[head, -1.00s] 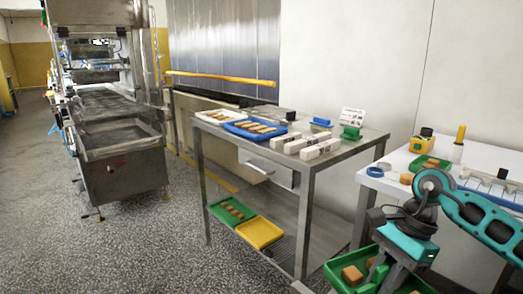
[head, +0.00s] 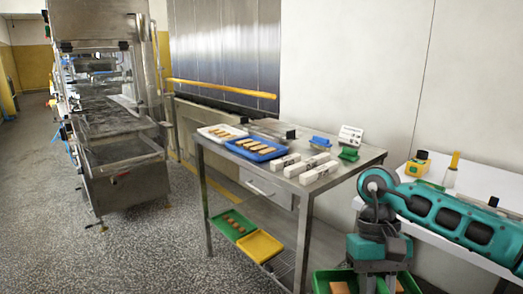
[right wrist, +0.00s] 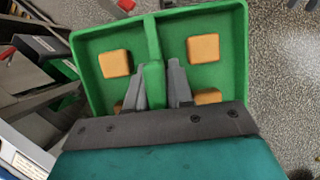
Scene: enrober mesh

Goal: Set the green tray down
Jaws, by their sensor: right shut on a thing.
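A green tray (head: 321,279) with brown square blocks shows at the bottom edge of the head view, partly cut off. It also fills the upper middle of the right wrist view (right wrist: 236,30), where several blocks lie on both sides of a raised green middle grip (right wrist: 153,45). My right gripper (right wrist: 160,82) is shut on that grip, one grey finger on each side. In the head view the tray is in front of the steel table's right end, apart from the tabletop in the picture. What is beneath it is hidden there. My left gripper is not in view.
The steel table (head: 350,158) holds a white tray (head: 207,137), a blue tray (head: 240,151), white blocks and a green holder (head: 349,154). Its lower shelf holds another green tray (head: 216,219) and a yellow tray (head: 263,253). A white table (head: 485,183) stands right.

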